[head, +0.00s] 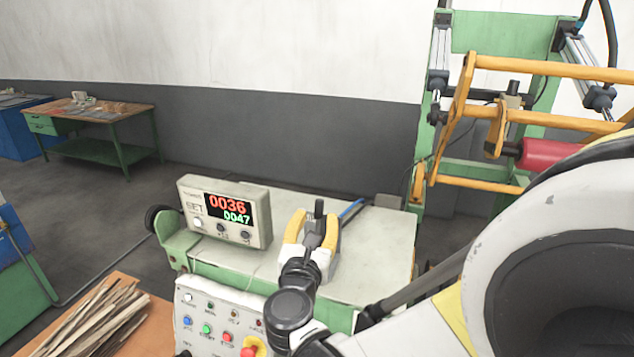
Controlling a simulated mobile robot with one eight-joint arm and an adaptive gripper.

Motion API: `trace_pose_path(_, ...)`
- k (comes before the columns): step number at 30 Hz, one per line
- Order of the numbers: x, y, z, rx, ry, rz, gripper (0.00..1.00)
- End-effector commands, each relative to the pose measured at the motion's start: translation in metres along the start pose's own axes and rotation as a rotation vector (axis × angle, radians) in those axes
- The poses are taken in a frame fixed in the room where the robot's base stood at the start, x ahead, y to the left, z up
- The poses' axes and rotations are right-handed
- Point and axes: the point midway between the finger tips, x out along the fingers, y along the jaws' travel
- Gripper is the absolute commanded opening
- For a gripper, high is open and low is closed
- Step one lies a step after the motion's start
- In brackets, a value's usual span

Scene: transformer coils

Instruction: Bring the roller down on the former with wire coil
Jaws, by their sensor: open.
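The red roller (550,153) is held in a yellow frame (455,115) at the right, raised on the green machine. Its right part is hidden behind a large pale rounded shape in the foreground. I cannot make out the former with the wire coil.
A counter box (229,210) with red and green digits stands on the machine top (375,250). A button panel (210,322) with a red stop knob lies below, partly behind my arm. Wood strips (95,318) are lower left; a green bench (95,115) stands far left.

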Motion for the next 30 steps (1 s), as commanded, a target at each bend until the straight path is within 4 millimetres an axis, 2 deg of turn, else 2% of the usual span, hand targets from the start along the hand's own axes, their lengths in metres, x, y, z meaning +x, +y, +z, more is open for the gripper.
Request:
trace_pose_path(3,0.022,-0.001,0.000,0.001,0.000,-0.003,0.39)
trace_pose_path(7,0.036,-0.001,0.000,0.001,0.001,-0.002,0.39)
trace_pose_path(18,0.043,0.000,0.000,0.002,0.001,0.000,0.39)
trace_pose_path(19,0.043,0.000,0.000,0.002,0.001,0.000,0.35)
trace_pose_path(22,0.043,0.000,0.000,0.002,0.001,0.000,0.04)
trace_pose_path(23,0.043,0.000,0.000,0.002,0.001,0.000,0.00)
trace_pose_path(30,0.042,0.002,-0.001,0.001,-0.005,0.001,0.00)
